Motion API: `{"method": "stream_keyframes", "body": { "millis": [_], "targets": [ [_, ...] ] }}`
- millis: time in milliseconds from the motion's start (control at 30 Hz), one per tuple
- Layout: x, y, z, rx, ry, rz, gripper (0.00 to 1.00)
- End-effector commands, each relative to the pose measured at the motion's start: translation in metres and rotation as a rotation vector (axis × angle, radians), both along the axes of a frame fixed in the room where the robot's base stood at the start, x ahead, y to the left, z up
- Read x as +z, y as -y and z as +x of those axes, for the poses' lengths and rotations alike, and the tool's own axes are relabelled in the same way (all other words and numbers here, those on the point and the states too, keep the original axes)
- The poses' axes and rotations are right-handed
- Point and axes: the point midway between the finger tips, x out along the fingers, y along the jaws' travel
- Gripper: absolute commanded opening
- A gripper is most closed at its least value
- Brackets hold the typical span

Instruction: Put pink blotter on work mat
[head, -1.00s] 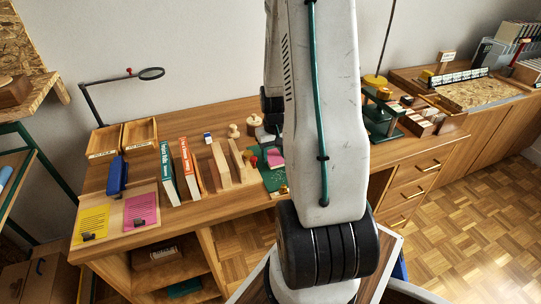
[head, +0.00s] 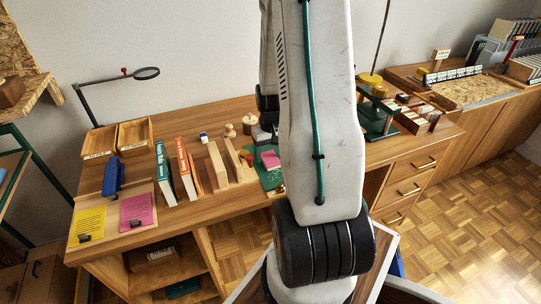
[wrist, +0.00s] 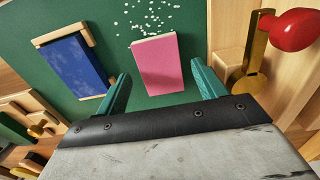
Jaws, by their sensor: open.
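The pink blotter (wrist: 158,66), a pink block with a pale wooden edge, lies on the green work mat (wrist: 205,30) in the wrist view. In the head view the blotter (head: 269,159) shows just left of my arm, over the green mat (head: 270,181). My gripper (wrist: 160,84) is open, with one green finger on each side of the blotter's near end. Gaps show between the fingers and the blotter. The near end of the blotter is close to the gripper's dark edge. My arm hides the gripper in the head view.
A blue block with wooden ends (wrist: 74,66) lies left of the blotter, and white specks lie beyond it. A brass piece with a red knob (wrist: 290,30) stands close on the right. Upright books (head: 187,168) and wooden blocks stand left of the mat.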

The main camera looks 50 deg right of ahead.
Motion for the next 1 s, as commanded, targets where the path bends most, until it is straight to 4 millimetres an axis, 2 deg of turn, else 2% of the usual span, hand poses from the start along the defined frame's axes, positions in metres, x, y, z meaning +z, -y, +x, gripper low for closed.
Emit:
{"method": "stream_keyframes", "body": {
  "millis": [300, 400, 667, 767, 867, 1000],
  "targets": [
    [0.069, 0.001, 0.001, 0.0, 0.005, -0.004, 0.7],
    [0.086, 0.001, 0.001, 0.0, 0.004, -0.003, 0.7],
    [0.114, -0.007, 0.002, 0.011, 0.005, -0.004, 0.7],
    [0.136, -0.031, 0.009, 0.049, 0.013, -0.011, 0.7],
    [0.17, -0.075, 0.013, 0.115, 0.026, -0.022, 0.7],
    [0.218, -0.148, 0.001, 0.226, 0.048, -0.032, 0.7]
  ]
}}
